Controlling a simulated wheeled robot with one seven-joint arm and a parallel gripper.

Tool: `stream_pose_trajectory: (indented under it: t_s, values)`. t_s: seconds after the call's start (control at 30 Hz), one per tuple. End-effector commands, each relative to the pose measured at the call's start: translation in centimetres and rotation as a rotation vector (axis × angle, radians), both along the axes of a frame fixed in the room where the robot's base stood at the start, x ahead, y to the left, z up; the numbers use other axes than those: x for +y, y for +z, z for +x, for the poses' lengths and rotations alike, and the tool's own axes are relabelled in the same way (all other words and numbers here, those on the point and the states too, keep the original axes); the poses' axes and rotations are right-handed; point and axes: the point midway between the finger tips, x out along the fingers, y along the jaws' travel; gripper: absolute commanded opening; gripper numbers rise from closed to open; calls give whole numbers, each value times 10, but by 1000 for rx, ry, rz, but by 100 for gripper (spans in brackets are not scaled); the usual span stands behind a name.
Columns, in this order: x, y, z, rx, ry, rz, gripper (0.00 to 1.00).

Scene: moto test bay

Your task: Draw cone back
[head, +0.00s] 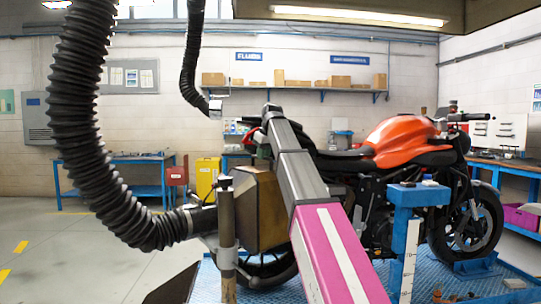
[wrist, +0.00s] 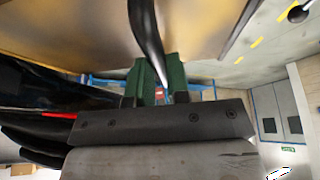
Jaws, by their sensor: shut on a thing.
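A thick black ribbed hose (head: 95,165) hangs at the left and curves up to a dark end piece (head: 205,217), which looks like the cone, beside a brown box-shaped body (head: 262,210). A post partly covers the join, so I cannot tell whether the cone touches anything. My gripper, mostly hidden behind my arm in the head view, shows in the wrist view (wrist: 160,82) with green fingers. They are shut on a dark curved bar (wrist: 146,30), which runs up past a golden-brown surface (wrist: 70,35). I cannot tell what the bar belongs to.
An orange motorcycle (head: 400,135) stands on a blue platform (head: 455,280). A blue stand (head: 407,195) is in front of it. A grey upright post (head: 227,240) stands near the hose end. Open floor (head: 50,240) lies at the left.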

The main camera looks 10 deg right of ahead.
Motion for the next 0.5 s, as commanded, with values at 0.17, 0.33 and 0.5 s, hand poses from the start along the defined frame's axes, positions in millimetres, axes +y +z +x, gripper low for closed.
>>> stream_pose_trajectory:
  t_s: [0.17, 0.33, 0.5]
  values:
    - [25, 0, -16, 0, 3, 3, 0]
    - [48, 0, -31, -1, 3, 3, 0]
    - [59, 0, -38, -1, 0, 3, 0]
